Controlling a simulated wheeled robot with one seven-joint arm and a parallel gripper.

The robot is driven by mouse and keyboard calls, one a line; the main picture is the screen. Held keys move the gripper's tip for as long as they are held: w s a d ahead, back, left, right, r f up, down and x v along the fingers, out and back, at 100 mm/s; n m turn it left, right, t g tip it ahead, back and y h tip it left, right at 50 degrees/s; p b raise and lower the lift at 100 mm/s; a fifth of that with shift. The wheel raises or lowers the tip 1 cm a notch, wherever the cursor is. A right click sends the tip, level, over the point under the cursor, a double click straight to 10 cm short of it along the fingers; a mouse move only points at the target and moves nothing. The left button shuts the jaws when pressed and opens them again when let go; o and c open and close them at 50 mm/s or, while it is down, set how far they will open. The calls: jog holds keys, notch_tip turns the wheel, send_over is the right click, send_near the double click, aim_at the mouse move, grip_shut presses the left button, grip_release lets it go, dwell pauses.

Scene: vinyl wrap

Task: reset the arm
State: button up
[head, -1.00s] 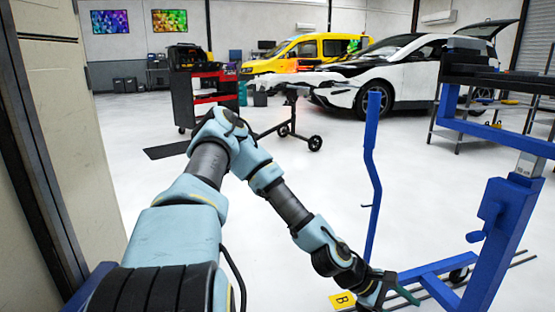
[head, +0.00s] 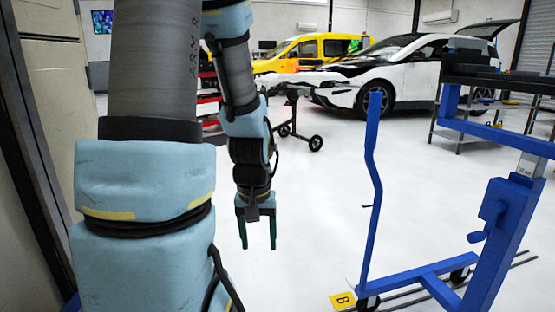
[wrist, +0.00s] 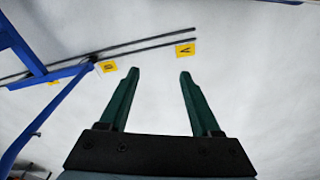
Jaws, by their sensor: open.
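My gripper (head: 258,232) hangs below my raised arm, pointing down over the pale floor, left of the blue wheeled frame in the head view. Its two green fingers are apart. In the wrist view my gripper (wrist: 158,78) shows both fingers spread, with only bare floor between them. It holds nothing and touches nothing that I can see.
A blue wheeled frame (head: 370,180) stands at the right, with a yellow floor marker (head: 342,301) by its wheel. The middle floor is clear.

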notch_tip(320, 180, up, 40)
jog(key=s+a+p, duration=0.1)
jog(key=a+p, duration=0.1)
jog(key=p, duration=3.3)
jog(key=shift+s+a+f+p, duration=0.15)
jog(key=shift+s+a+p, duration=0.1)
jog(key=shift+p, duration=0.15)
